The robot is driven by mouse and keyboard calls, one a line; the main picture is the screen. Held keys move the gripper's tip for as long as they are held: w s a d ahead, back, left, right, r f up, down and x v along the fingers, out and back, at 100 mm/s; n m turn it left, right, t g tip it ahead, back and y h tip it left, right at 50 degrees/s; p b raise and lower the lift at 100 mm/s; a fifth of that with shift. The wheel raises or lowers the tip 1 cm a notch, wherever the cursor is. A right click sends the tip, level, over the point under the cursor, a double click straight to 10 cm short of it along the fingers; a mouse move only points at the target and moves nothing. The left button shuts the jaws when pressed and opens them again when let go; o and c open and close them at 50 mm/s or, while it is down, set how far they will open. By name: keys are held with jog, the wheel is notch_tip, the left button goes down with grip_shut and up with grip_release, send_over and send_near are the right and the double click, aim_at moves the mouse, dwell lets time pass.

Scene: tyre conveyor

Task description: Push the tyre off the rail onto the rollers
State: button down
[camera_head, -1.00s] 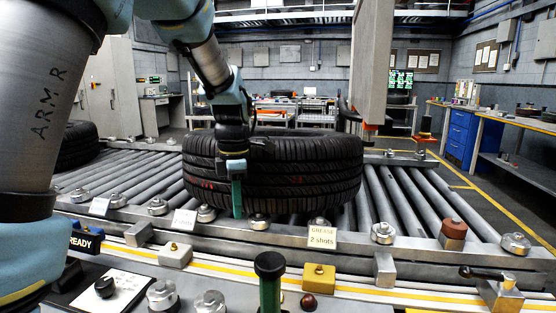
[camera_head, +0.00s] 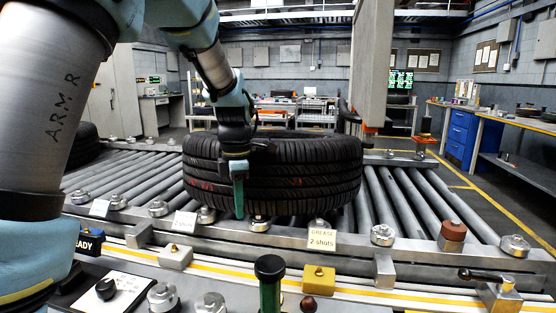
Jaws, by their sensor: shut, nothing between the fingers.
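A large black tyre (camera_head: 310,175) lies flat on the conveyor, its tread facing me with small red marks on it. Its near side is over the near rail (camera_head: 350,238) and its body over the rollers (camera_head: 400,200). My gripper (camera_head: 239,212) points down in front of the tyre's near left tread, its teal fingers shut and empty. The fingers appear close against the tread; whether they touch it I cannot tell. The tyre's far underside is hidden.
A second tyre (camera_head: 80,143) is at the far left, partly behind my arm. A grey upright post (camera_head: 370,65) stands behind the tyre on the right. Several grease fittings and a sign reading "GREASE 2 shots" (camera_head: 322,239) line the near rail. Rollers right of the tyre are clear.

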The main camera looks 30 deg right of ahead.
aim_at(246, 196)
jog(key=shift+w+d+r, duration=0.1)
jog(key=shift+w+d+p, duration=1.55)
jog(key=shift+w+d, duration=0.1)
jog(key=shift+w, duration=0.1)
jog(key=shift+w+d+p, duration=1.65)
jog(key=shift+w+d, duration=0.05)
jog(key=shift+w, duration=0.15)
